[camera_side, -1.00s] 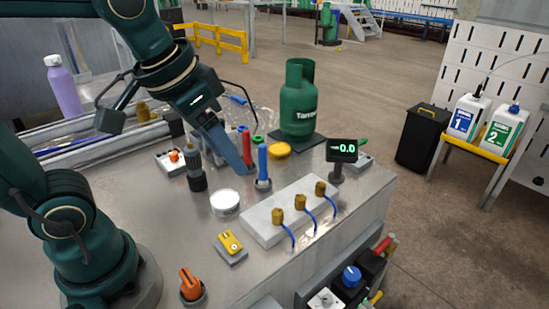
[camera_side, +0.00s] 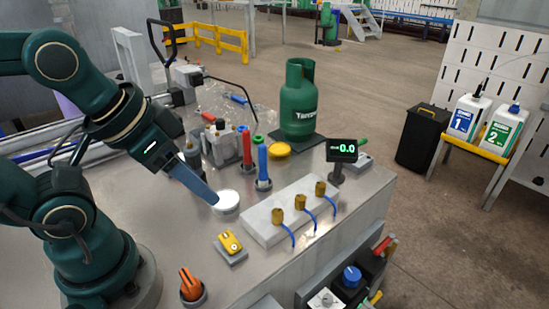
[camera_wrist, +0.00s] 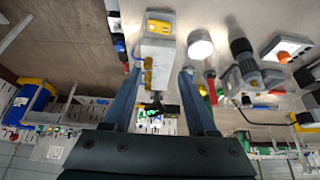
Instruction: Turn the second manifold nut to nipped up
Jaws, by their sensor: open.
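The white manifold block (camera_side: 262,232) lies on the metal bench with three brass nuts in a row. The second manifold nut (camera_side: 300,202) is the middle one; a blue hose leads from each nut. My gripper (camera_side: 214,201) is left of the block, its fingertips beside the white round tub (camera_side: 228,203), apart from the nuts. In the wrist view my gripper (camera_wrist: 159,72) is open and empty, and the manifold block (camera_wrist: 158,48) shows beyond and between its fingers. The brass nuts there are small and partly overlap. The nuts' tightness cannot be told.
A small display (camera_side: 342,151) reads 0.0 behind the block. A blue tool (camera_side: 263,163) and a red tool (camera_side: 246,147) stand upright behind the tub. A yellow switch box (camera_side: 230,244) and an orange knob (camera_side: 190,285) are in front. A green gas cylinder (camera_side: 298,105) stands at the back.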

